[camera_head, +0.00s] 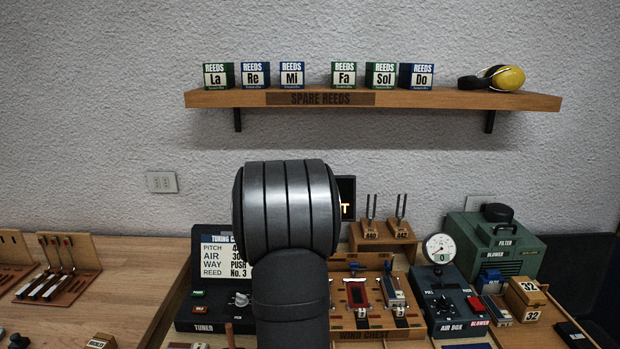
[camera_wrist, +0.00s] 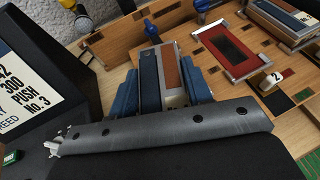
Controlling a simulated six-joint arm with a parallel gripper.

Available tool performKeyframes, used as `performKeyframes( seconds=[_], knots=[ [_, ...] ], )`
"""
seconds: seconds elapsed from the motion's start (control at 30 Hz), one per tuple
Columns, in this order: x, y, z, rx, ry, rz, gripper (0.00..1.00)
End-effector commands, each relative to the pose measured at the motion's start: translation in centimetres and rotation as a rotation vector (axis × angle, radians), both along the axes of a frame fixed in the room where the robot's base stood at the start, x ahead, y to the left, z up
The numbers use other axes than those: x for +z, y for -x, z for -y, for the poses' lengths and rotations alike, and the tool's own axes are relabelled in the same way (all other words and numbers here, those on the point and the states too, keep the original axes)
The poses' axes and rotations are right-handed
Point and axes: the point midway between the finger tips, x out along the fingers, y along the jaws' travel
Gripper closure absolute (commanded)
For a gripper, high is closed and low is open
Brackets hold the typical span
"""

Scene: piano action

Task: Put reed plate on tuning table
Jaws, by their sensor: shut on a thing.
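My gripper (camera_wrist: 162,78) is shut on a reed plate (camera_wrist: 172,70), seen between its blue fingers in the wrist view. The plate is a long metal piece with a brown strip and a blue strip. Its lower end is hidden behind the grey gripper body. The wooden board marked wind chest (camera_head: 375,335) bears a red-framed slot (camera_head: 357,293), which also shows in the wrist view (camera_wrist: 226,50). A metal reed plate (camera_head: 393,291) lies right of that slot. No label reading tuning table is legible. In the head view my arm hides the gripper.
A black tuner (camera_head: 212,318) with a text panel stands left of my arm. Tuning forks (camera_head: 385,228) stand behind the board. The air box (camera_head: 450,305) with a gauge is on the right. A shelf of reed boxes (camera_head: 410,97) hangs above. Bare bench shows at left.

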Motion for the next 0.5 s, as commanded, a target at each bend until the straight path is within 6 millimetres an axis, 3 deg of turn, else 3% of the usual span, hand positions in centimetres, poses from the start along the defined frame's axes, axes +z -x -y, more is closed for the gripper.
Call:
performKeyframes(
  seconds=[0.27,0.5],
  knots=[
    [0.7,0.0,-0.7,-0.002,0.0,0.001,0.84],
    [3.8,0.0,-0.7,-0.002,-0.001,0.003,0.84]
  ],
)
